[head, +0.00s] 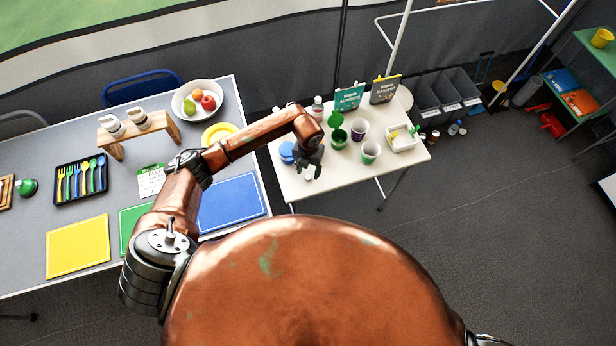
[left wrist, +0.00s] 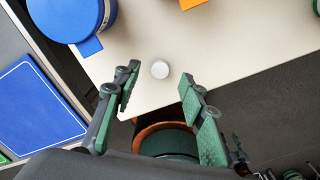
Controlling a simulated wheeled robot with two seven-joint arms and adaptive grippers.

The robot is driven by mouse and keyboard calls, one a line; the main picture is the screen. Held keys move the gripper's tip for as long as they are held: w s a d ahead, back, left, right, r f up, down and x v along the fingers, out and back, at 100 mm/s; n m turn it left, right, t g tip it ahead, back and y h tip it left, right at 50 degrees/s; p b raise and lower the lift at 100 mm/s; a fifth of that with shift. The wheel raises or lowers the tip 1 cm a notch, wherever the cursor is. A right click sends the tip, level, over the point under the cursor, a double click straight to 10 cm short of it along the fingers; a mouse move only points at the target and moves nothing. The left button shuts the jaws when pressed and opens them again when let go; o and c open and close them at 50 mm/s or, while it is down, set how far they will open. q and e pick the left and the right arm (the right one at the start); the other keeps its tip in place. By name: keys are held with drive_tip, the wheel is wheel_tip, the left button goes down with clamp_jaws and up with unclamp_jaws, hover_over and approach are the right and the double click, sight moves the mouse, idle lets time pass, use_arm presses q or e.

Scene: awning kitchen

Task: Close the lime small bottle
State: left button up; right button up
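My left gripper (head: 311,174) hangs over the near left part of the white table (head: 320,192). In the left wrist view its green-padded fingers (left wrist: 162,108) are wide apart with nothing between them. A small round white piece (left wrist: 160,69) is on the tabletop just beyond the fingertips; it looks like a cap, but I cannot tell whether it lies loose. It also shows beside the gripper in the head view (head: 308,179). I cannot make out a lime small bottle for sure. A small white-capped bottle (head: 317,104) stands at the back of the white table. My right gripper is out of view.
A blue round container (left wrist: 72,18) stands left of the white piece. Green cups (head: 339,138), a purple-and-white cup (head: 360,129) and a white bin (head: 402,138) stand farther right. The grey table (head: 110,200) borders on the left. The table's near edge is close.

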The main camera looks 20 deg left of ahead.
sight(308, 177)
use_arm(q)
drive_tip(key=shift+f, duration=1.55)
drive_tip(key=shift+c, duration=0.5)
drive_tip(key=c, duration=0.6)
